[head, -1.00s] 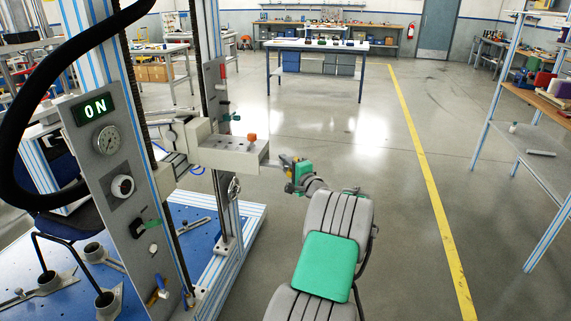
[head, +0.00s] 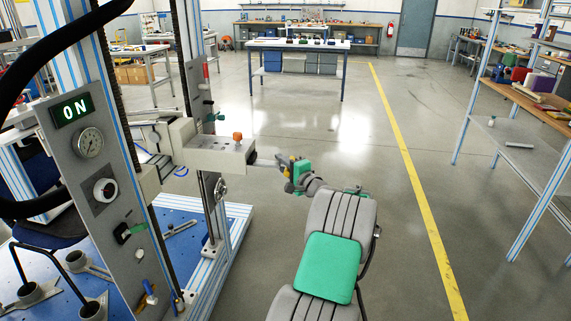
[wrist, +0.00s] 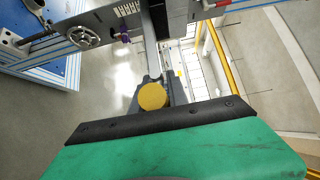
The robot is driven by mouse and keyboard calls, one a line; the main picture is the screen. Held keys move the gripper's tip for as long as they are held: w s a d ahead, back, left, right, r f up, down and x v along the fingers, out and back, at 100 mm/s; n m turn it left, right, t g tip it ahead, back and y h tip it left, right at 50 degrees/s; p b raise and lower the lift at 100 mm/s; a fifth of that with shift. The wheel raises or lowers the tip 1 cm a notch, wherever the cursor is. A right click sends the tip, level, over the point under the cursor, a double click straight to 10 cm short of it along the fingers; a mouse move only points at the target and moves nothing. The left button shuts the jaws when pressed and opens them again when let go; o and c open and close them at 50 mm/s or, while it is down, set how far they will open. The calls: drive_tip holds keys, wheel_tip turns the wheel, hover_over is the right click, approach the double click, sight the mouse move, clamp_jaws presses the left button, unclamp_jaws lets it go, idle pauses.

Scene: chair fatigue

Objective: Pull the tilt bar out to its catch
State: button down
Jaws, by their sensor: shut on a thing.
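The tilt bar (head: 265,162) is a thin grey bar sticking out of the right end of the pale box-like crossbeam (head: 212,155) on the test frame. My gripper (head: 283,163), with its green housing, is shut on the bar's outer end. In the wrist view the bar (wrist: 151,52) runs away toward the beam, and its round yellow end knob (wrist: 153,96) sits at my gripper (wrist: 160,104). The green housing covers the lower part of that view and hides most of the fingers' contact. The catch cannot be made out.
A control panel (head: 95,190) with a lit ON display stands at left, above the blue base plate (head: 235,212). A shelf rack (head: 535,105) stands at right. A black hose (head: 20,75) crosses the upper left. The floor right of the frame is open.

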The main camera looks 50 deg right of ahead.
drive_tip(key=c, duration=1.7)
unclamp_jaws()
drive_tip(key=shift+s+d, duration=0.1)
drive_tip(key=shift+d, duration=0.05)
drive_tip(key=shift+c, duration=0.2)
drive_tip(key=shift+o, duration=0.9)
drive_tip(key=shift+s, duration=0.1)
drive_tip(key=shift+o, duration=1.3)
drive_tip(key=v, duration=0.7)
drive_tip(key=shift+s+a, duration=0.25)
